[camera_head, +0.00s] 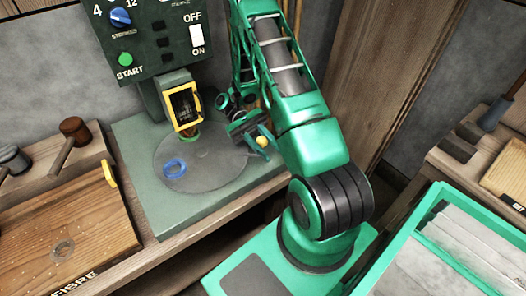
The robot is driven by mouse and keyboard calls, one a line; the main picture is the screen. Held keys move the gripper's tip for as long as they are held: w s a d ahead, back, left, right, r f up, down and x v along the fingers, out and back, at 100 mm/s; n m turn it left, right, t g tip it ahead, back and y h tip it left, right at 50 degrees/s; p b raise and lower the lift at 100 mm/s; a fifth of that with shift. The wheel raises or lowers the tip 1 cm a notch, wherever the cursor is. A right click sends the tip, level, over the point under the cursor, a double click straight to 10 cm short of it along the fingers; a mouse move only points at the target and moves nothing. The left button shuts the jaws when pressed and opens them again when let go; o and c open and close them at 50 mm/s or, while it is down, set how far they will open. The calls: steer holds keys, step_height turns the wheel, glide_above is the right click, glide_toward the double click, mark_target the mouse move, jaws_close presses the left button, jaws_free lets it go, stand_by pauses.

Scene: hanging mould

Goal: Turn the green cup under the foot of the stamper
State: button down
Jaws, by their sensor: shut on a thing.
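The stamper is a green machine with a yellow-framed head (184,107) above a round grey turntable (215,165). A blue ring-shaped cup (175,168) sits on the turntable at its front left. A small green thing, likely the green cup (189,138), shows just below the yellow-framed head at the back of the turntable. The head partly hides it, so I cannot tell whether it is squarely under the foot. My gripper (259,140) is at the right edge of the turntable, shut on a yellow knob (263,142).
A control panel (150,40) with dials, a green START button and an OFF/ON switch stands behind. A wooden FIBRE board (60,225) and mallets (74,132) lie at left. A green bin (440,215) with grey sheets stands at front right.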

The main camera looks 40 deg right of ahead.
steer(key=shift+w+d+f, duration=0.1)
steer(key=shift+w, duration=0.05)
stand_by(0.4)
steer(key=c, duration=1.4)
jaws_free()
steer(key=shift+w+d, duration=0.1)
